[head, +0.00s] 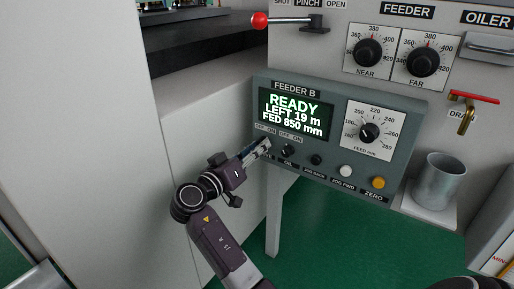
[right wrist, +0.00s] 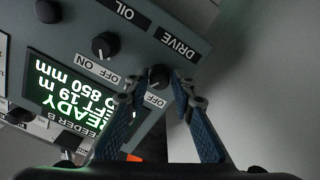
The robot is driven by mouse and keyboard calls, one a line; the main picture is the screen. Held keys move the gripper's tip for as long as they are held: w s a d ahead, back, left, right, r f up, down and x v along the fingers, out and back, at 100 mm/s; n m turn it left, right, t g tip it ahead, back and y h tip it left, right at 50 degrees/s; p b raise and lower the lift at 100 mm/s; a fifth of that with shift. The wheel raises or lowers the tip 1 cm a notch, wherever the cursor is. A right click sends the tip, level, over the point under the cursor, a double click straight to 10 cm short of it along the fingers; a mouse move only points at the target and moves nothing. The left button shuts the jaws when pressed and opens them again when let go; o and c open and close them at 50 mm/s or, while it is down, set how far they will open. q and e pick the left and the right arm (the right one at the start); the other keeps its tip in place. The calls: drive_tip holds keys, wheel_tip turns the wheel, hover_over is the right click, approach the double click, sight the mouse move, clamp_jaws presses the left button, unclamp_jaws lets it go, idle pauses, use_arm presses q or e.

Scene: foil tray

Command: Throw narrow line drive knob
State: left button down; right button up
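In the head view my right gripper (head: 264,148) is at the panel's lower left corner and covers the drive knob. My left gripper is not in view.
The similar oil knob (head: 288,151) is close beside the drive knob. The panel's screen (head: 296,114) reads READY, LEFT 19 m, FED 850 mm. A feed dial (head: 369,132), white button (head: 346,171) and orange button (head: 378,183) are to the right, with a metal cup (head: 438,182) beyond.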

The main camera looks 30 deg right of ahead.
sight(265, 110)
drive_tip(key=o, duration=0.3)
drive_tip(key=shift+o, duration=0.2)
drive_tip(key=shift+r, duration=0.15)
wheel_tip(265, 110, up, 10)
drive_tip(key=shift+f, duration=0.1)
idle(0.5)
